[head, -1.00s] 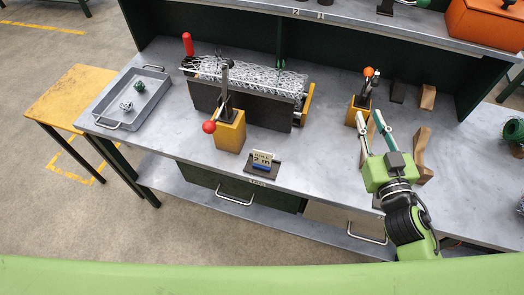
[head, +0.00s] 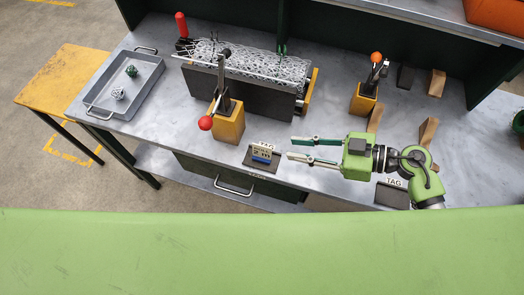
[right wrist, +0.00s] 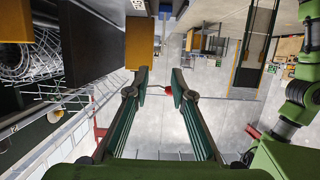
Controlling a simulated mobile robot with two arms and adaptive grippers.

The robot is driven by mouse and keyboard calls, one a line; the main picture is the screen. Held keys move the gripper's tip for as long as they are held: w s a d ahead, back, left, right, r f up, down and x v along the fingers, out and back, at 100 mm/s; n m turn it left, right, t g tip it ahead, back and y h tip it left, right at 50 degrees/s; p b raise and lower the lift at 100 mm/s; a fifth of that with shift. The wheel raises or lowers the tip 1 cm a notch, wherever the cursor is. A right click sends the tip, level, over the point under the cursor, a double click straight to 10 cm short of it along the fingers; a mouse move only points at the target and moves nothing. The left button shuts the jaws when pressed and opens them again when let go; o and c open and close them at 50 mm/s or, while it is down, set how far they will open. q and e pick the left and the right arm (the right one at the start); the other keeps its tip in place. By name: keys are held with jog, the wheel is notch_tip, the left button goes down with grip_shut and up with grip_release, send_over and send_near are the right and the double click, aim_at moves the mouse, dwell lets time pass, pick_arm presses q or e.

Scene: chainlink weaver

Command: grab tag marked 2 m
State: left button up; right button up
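The tag marked 2 m (head: 262,152) stands on a small dark holder (head: 258,162) near the front edge of the grey workbench. In the right wrist view my open fingers (right wrist: 159,82) show, and I cannot make out the tag there. My left gripper is not in view.
A yellow block with a red-knobbed lever (head: 228,126) stands left of the tag. Behind it is a wire mesh fixture (head: 245,100). A second yellow block with an orange knob (head: 363,103) stands behind my gripper. Another holder labelled TAG (head: 391,196) sits below my arm. A grey tray (head: 99,108) is far left.

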aim_at(262, 153)
jog(key=p+x, duration=0.1)
jog(key=x, duration=0.8)
jog(key=shift+s+f+p, duration=0.15)
jog(key=shift+s+p, duration=0.05)
jog(key=shift+p, duration=0.15)
jog(key=shift+d, duration=0.1)
grip_shut()
